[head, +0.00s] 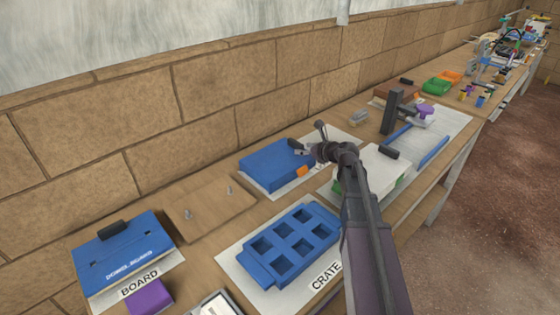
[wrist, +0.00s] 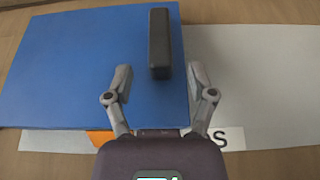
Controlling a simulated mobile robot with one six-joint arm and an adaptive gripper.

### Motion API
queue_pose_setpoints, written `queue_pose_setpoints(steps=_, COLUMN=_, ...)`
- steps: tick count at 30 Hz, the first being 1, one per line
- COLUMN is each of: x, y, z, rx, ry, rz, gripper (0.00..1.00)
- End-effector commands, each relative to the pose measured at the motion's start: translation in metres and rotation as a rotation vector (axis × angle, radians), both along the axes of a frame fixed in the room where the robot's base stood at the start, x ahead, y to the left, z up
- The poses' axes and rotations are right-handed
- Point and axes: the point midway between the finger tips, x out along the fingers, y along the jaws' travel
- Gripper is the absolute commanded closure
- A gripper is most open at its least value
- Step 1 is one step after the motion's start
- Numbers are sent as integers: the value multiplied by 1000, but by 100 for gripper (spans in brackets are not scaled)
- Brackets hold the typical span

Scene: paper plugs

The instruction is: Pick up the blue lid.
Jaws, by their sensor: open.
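The blue lid (head: 268,168) is a flat blue slab with a black bar handle (head: 294,144). In the head view it lies on a pale sheet beyond the blue crate. In the wrist view the lid (wrist: 85,65) fills the left and middle, and its handle (wrist: 159,35) runs away from me near the lid's right edge. My gripper (wrist: 160,68) is open and empty. Its fingertips appear on either side of the handle's near end, with gaps on both sides. I cannot tell its height above the handle. In the head view my gripper (head: 308,149) is beside the handle.
An orange piece (head: 302,171) is at the lid's near edge. The blue crate (head: 291,242) with several square compartments lies nearer. A blue dowel board (head: 122,252) with a black handle is at left. A white-topped box (head: 376,168) and a dark upright post (head: 391,112) stand to the right.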

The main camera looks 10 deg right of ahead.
Motion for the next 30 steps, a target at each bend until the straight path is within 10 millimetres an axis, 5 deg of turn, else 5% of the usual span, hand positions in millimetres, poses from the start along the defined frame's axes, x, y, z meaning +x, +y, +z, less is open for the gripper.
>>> queue_pose_setpoints(steps=7, x=17, y=11, z=-10, rx=-1, ry=0, rz=0, gripper=29)
queue_pose_setpoints(steps=24, x=18, y=12, z=-9, rx=-1, ry=-1, rz=-1, gripper=29)
queue_pose_setpoints(steps=26, x=18, y=12, z=-9, rx=-1, ry=-1, rz=-1, gripper=40)
queue_pose_setpoints(steps=30, x=18, y=12, z=-9, rx=-1, ry=-1, rz=-1, gripper=82)
